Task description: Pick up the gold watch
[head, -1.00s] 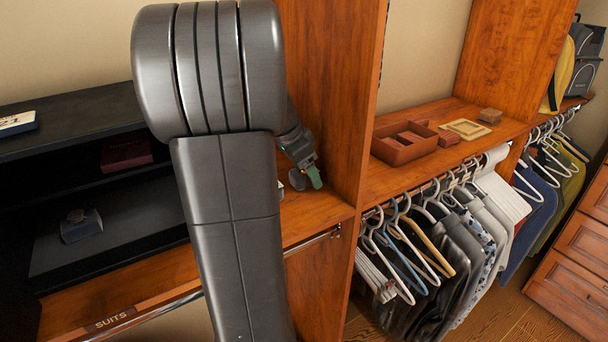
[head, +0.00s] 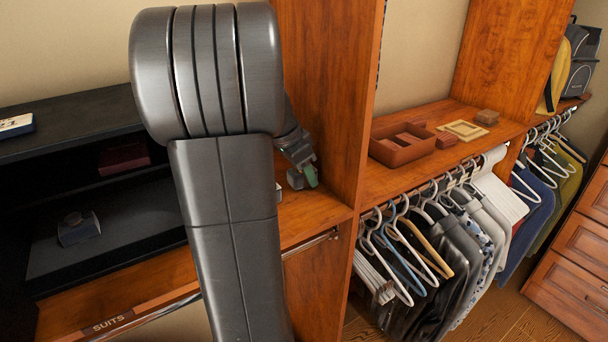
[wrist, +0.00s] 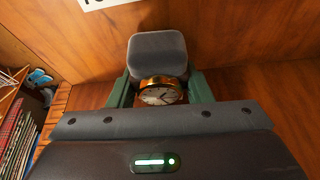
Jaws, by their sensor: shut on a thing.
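The gold watch (wrist: 159,92) shows in the wrist view with a round white dial and a gold case. It is on a grey cushion (wrist: 157,52) that rises behind it. My gripper (wrist: 160,92) has its green fingers on both sides of the watch and is shut on it. In the head view my gripper (head: 305,172) is low over the wooden shelf (head: 310,212), beside the grey cushion (head: 296,179). The watch itself cannot be made out there. My arm hides part of the shelf.
An upright wooden panel (head: 325,90) stands close right of my gripper. Beyond it a brown box (head: 402,150) and a picture frame (head: 463,130) lie on another shelf. Left, a black shelf unit holds another watch on a cushion (head: 78,228). Clothes (head: 440,260) hang below at right.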

